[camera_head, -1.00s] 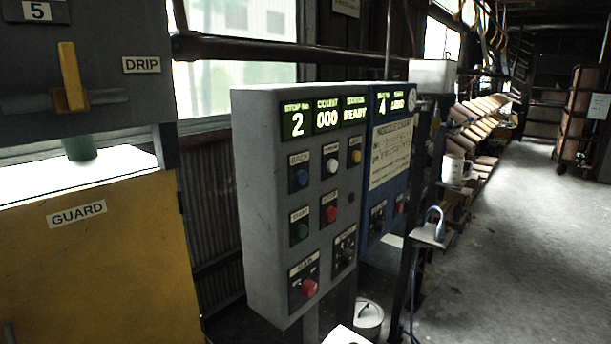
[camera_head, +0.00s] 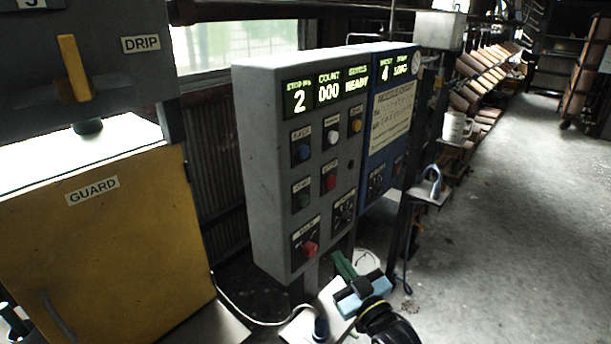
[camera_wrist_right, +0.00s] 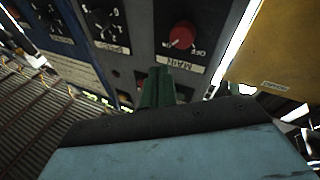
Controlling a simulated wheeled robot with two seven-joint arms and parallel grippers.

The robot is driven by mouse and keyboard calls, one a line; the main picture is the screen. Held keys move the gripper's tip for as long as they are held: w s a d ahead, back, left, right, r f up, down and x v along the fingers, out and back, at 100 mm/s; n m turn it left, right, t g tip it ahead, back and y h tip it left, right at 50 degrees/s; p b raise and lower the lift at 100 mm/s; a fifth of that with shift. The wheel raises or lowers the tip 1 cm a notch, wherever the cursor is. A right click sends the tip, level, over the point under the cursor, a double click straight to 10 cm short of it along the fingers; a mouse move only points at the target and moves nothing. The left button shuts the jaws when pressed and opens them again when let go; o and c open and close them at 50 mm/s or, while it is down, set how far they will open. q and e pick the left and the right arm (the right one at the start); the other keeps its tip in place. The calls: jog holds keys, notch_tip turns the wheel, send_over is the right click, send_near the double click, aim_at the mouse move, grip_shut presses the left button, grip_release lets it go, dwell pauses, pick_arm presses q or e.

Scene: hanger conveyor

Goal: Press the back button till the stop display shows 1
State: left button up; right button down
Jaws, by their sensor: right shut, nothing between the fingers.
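The grey control box (camera_head: 262,170) stands at the middle of the head view. Its lit stop display (camera_head: 299,101) reads 2. The blue button (camera_head: 303,151) is at the upper left of the button rows; its small label looks like BACK but is blurred. My right gripper (camera_head: 342,263) is shut and empty, below the box's lower right corner and well below the blue button. In the right wrist view its green fingers (camera_wrist_right: 158,88) are together, below the red MAIN knob (camera_wrist_right: 183,35). A dark green piece at the head view's lower left edge may be my left gripper; its jaws are unclear.
Near the blue button are a white button (camera_head: 332,129), a yellow one (camera_head: 356,125), a green one (camera_head: 303,200) and a red one (camera_head: 330,182). A blue box (camera_head: 388,160) adjoins on the right. The yellow guard (camera_head: 110,250) stands left. Open floor lies right.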

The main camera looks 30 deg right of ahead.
notch_tip(320, 180, up, 12)
jog(key=s+t+p, duration=0.1)
jog(key=t, duration=0.2)
jog(key=n+t+y, duration=0.2)
jog(key=t, duration=0.1)
send_near(305, 152)
jog(key=s+d+r, duration=0.4)
jog(key=s+r, duration=0.1)
jog(key=r, duration=0.1)
jog(key=shift+d+f+p, duration=0.1)
jog(key=shift+f+p, duration=0.05)
jog(key=shift+p, duration=0.3)
jog(key=shift+h, duration=0.3)
jog(key=w+a+b, duration=0.2)
jog(key=w+a, duration=0.1)
jog(key=w, duration=0.5)
jog(key=shift+a, duration=0.2)
jog(key=shift+w, duration=0.25)
jog(key=shift+w+a, duration=0.15)
jog(key=shift+w, duration=0.1)
